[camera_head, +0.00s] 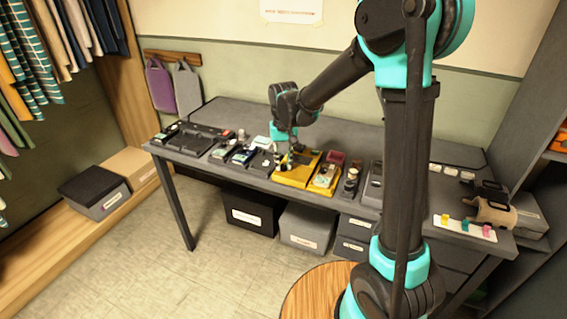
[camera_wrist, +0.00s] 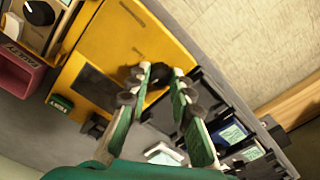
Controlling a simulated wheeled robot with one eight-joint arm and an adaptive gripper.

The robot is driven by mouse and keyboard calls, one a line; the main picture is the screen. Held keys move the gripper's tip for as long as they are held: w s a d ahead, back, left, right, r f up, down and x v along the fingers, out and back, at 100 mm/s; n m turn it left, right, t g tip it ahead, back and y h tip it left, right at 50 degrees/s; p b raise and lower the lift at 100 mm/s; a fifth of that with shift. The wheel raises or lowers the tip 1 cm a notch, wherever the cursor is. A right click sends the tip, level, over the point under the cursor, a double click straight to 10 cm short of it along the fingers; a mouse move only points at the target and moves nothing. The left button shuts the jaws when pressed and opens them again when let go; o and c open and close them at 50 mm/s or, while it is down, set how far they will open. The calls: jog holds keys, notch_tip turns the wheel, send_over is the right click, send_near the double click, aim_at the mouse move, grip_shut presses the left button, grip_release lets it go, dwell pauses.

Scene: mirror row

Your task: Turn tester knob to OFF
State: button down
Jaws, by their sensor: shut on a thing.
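The yellow tester (camera_head: 293,172) lies on the dark table, and its yellow face (camera_wrist: 118,42) fills the upper middle of the wrist view. A dark rectangular window and a small green label (camera_wrist: 60,103) show on its face. My gripper (camera_head: 289,156) is down at the tester. In the wrist view, my gripper (camera_wrist: 162,72) has its two green-sided fingers shut on the tester knob, by the tester's edge. The knob is dark and mostly hidden by the fingertips, so I cannot read its pointer or setting.
A black tray (camera_head: 187,138) stands on the table's left. A red bin (camera_wrist: 18,70) and a unit with a black dial (camera_wrist: 38,12) are beside the tester. Several small devices crowd both sides. Storage boxes (camera_head: 248,209) stand beneath the table.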

aim_at(284, 166)
jog(key=shift+n, duration=1.2)
jog(key=c, duration=1.3)
grip_release()
jog(key=shift+c, duration=0.2)
jog(key=shift+r, duration=0.1)
notch_tip(284, 166, up, 12)
